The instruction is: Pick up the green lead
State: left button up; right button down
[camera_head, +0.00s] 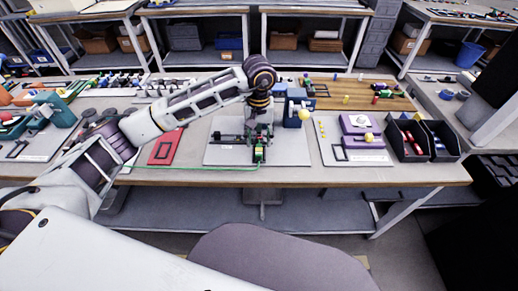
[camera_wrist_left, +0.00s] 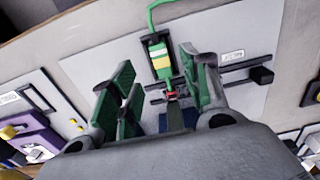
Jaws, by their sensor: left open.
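A thin green lead (camera_head: 190,168) runs along the front of the bench from the left to a green-and-yellow body (camera_head: 260,150) on a grey plate. In the left wrist view the green lead (camera_wrist_left: 151,14) curves up from the top of the green-and-yellow body (camera_wrist_left: 159,55). My left gripper (camera_head: 259,132) is above the plate, close to this body. In the wrist view its green-padded fingers (camera_wrist_left: 163,92) are spread, with the lower end of the body and a small red part between them. Contact cannot be told. My right gripper is not in view.
A blue fixture with a yellow ball (camera_head: 304,114) stands just right of the gripper. A purple fixture (camera_head: 362,132) and black bins (camera_head: 408,152) are further right. A red mat (camera_head: 166,147) lies left. Black bars sit on the grey plate (camera_head: 216,157).

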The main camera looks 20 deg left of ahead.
aim_at(259, 151)
pick_arm(q)
jog(key=shift+f, duration=0.6)
jog(key=shift+f, duration=0.45)
jog(key=shift+w+f, duration=0.1)
jog(key=shift+f, duration=2.05)
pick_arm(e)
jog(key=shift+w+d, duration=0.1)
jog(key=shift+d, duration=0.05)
